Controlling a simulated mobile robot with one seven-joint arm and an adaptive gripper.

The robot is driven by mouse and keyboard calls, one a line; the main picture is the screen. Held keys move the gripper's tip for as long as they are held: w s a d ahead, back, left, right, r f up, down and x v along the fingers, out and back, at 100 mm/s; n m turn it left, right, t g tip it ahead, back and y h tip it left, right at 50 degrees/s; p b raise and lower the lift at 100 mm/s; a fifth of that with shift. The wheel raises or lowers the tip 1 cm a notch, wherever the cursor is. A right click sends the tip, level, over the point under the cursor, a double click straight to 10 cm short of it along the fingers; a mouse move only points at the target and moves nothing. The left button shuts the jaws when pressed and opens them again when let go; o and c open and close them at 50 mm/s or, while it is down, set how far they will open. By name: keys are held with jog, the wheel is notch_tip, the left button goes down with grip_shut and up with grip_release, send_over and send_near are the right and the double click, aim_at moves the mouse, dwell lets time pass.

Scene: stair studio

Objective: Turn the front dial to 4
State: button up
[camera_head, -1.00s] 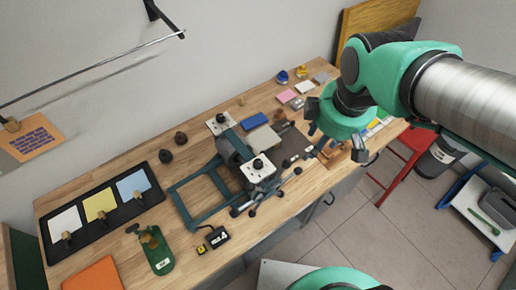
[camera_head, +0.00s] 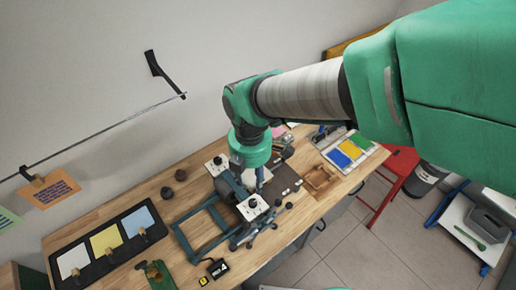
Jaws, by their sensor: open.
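The front dial is a black knob on a white square plate (camera_head: 262,212), on the near end of a teal machine frame (camera_head: 182,238) on the wooden bench. A second white plate with a black knob (camera_head: 217,161) sits behind it, at the far end. My gripper (camera_head: 256,186) points down over the machine, just behind the front dial in the picture. It looks apart from the knob. Its fingers are small and partly hidden by my wrist, and I see nothing held. The marks on the dial plate are too small to read.
A small black sign (camera_head: 218,268) stands at the bench's front edge. A black tray (camera_head: 128,242) with coloured cards lies left. A wooden piece (camera_head: 318,180) and a colour-card board (camera_head: 352,150) lie right. A red stool (camera_head: 398,172) stands beyond.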

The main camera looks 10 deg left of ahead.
aim_at(253, 202)
notch_tip(253, 202, down, 14)
jog(key=shift+r, duration=0.1)
dwell(1.0)
jog(key=shift+c, duration=0.5)
grip_shut()
